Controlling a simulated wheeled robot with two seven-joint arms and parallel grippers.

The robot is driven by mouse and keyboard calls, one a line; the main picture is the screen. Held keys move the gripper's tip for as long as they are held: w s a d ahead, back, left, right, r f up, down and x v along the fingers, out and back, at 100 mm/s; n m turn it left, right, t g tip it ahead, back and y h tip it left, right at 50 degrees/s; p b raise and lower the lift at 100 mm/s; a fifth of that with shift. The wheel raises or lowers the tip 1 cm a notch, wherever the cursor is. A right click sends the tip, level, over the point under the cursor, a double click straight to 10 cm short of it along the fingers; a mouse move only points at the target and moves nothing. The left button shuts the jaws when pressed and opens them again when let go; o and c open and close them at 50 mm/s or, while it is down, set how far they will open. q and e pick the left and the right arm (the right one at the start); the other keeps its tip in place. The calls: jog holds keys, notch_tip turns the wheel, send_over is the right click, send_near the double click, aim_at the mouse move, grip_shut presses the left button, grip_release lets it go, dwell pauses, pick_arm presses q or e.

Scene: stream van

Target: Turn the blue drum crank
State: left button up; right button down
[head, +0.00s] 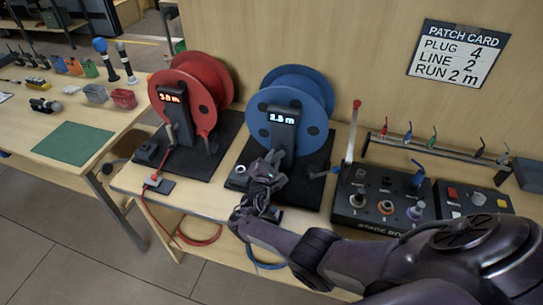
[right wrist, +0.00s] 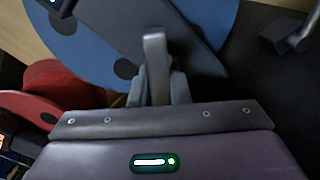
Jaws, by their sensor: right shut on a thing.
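The blue drum (head: 290,95) stands upright on a black base on the bench. The dark post in front of it has a lit display (head: 284,118) that seems to read 2.5 m. My right gripper (head: 272,165) is low in front of this post. In the right wrist view its fingers (right wrist: 155,88) are shut on a grey crank handle (right wrist: 155,50), with the blue drum (right wrist: 90,40) behind. The gripper hides most of the crank in the head view. My left gripper is not in view.
A red drum (head: 205,90) with its own display stands to the left. A stage box (head: 385,200) and a rack of coloured plugs (head: 435,150) are to the right. A patch card (head: 459,54) reads plug 4, line 2, run 2 m. Blue cable (head: 262,262) hangs below the bench edge.

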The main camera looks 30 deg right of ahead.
jog(key=n, duration=0.2)
jog(key=d+n, duration=0.1)
jog(key=shift+s+r+n+p, duration=0.25)
jog(key=shift+n+p, duration=0.05)
jog(key=shift+d+r+n+h, duration=0.1)
jog(key=shift+n+h, duration=0.05)
jog(key=shift+n, duration=0.85)
jog(key=shift+d+r+n+h, duration=0.1)
jog(key=shift+n+h, duration=0.05)
jog(key=shift+n, duration=0.85)
jog(key=shift+r+p, duration=0.1)
jog(key=shift+p, duration=0.2)
jog(key=shift+w+a, duration=0.1)
jog(key=c, duration=1.5)
grip_release()
jog(key=shift+o, duration=0.7)
jog(key=shift+s, duration=0.25)
jog(key=shift+a+f, duration=0.15)
jog(key=shift+f, duration=0.05)
